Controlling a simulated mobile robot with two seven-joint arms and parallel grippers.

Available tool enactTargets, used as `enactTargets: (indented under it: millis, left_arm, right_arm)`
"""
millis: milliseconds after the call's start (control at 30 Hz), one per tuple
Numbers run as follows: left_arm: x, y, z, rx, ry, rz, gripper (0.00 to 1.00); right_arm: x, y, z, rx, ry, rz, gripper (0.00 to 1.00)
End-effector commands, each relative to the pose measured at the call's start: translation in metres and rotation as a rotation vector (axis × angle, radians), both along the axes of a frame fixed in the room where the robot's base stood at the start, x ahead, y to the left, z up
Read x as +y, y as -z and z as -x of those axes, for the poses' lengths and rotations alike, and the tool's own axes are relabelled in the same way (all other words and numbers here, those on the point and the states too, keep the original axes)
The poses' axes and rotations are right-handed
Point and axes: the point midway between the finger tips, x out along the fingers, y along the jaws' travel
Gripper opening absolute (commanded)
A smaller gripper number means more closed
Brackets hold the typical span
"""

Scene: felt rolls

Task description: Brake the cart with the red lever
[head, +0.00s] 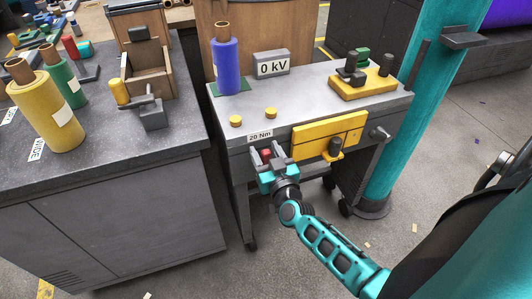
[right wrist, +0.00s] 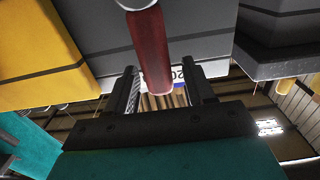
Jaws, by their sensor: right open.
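The cart (head: 290,101) has a grey top and stands in the middle of the head view. Its red lever (head: 265,154) is at the front left, below the "20 Nm" label, mostly hidden by my gripper. In the right wrist view the lever (right wrist: 150,48) is a dark red bar with a pale mount at its upper end. My right gripper (head: 267,158) is open at the cart's front. Its fingers (right wrist: 165,82) stand either side of the lever's free end, with gaps visible. My left gripper is in neither view.
A yellow panel (head: 315,140) with a dark knob (head: 335,147) is right of the lever. The cart carries a blue roll (head: 226,66), a "0 kV" sign (head: 272,63) and a yellow block (head: 362,88). A dark workbench (head: 120,190) stands left; a teal column (head: 418,110) stands right.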

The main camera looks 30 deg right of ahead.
Motion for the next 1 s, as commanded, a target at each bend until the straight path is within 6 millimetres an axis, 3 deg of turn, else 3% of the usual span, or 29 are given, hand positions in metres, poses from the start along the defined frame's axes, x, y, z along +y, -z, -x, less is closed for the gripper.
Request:
enactTargets:
  millis: [100, 667, 1000]
  left_arm:
    - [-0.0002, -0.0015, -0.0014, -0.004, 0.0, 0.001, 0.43]
    - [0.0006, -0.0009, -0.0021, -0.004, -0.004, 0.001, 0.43]
    - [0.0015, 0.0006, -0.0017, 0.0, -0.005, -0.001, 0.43]
  right_arm:
    - [-0.0001, 0.0, 0.0002, 0.0, 0.0, 0.0, 0.53]
    - [0.0003, 0.0001, 0.0005, 0.0, 0.0, 0.0, 0.0]
    - [0.0002, 0.0001, 0.0006, 0.001, 0.0, 0.001, 0.0]
